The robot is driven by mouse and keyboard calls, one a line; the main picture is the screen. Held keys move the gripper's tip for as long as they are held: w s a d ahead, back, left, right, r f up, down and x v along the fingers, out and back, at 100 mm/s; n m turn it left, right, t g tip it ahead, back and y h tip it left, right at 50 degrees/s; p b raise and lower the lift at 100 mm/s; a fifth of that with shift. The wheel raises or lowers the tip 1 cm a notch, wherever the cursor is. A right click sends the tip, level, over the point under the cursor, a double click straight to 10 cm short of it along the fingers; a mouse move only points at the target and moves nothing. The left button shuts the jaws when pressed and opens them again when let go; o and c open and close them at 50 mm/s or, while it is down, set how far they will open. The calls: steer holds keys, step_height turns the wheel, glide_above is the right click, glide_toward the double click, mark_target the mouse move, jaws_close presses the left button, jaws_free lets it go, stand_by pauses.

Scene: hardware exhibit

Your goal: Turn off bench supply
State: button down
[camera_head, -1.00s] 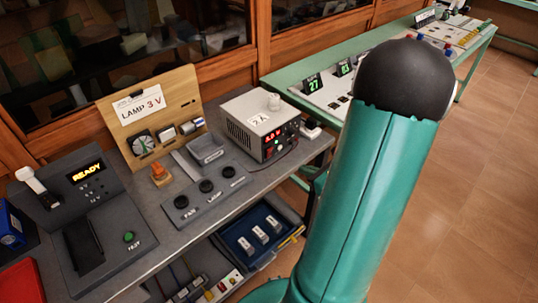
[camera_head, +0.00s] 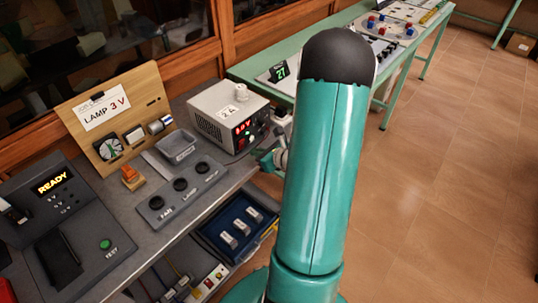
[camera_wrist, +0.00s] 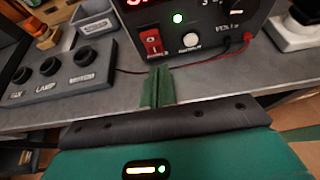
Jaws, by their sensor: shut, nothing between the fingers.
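The bench supply (camera_head: 212,108) is a pale box on the grey bench with lit red digits on its front. In the wrist view its dark front panel (camera_wrist: 215,45) fills the top, with a red rocker switch (camera_wrist: 151,42), a pale round button (camera_wrist: 190,40) and a lit green light (camera_wrist: 177,18). My gripper (camera_wrist: 160,72) has green fingers shut together and empty, just in front of and below the red switch. I cannot tell whether it touches the panel. In the head view my gripper (camera_head: 268,160) is partly hidden behind my arm.
A dark box with three black knobs (camera_head: 181,186) and a grey tray (camera_head: 176,146) sit left of the supply. A red lead (camera_wrist: 130,71) runs along the bench. Open floor lies right.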

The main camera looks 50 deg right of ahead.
mark_target(243, 139)
steer(key=w, duration=0.1)
steer(key=w+r, duration=0.1)
steer(key=w, duration=0.1)
steer(key=shift+r, duration=0.25)
steer(key=shift+w+a+r+g, duration=0.1)
steer(key=shift+w+r+g, duration=0.2)
steer(key=shift+w+g, duration=0.15)
steer(key=shift+s+f, duration=0.15)
steer(key=shift+r, duration=0.85)
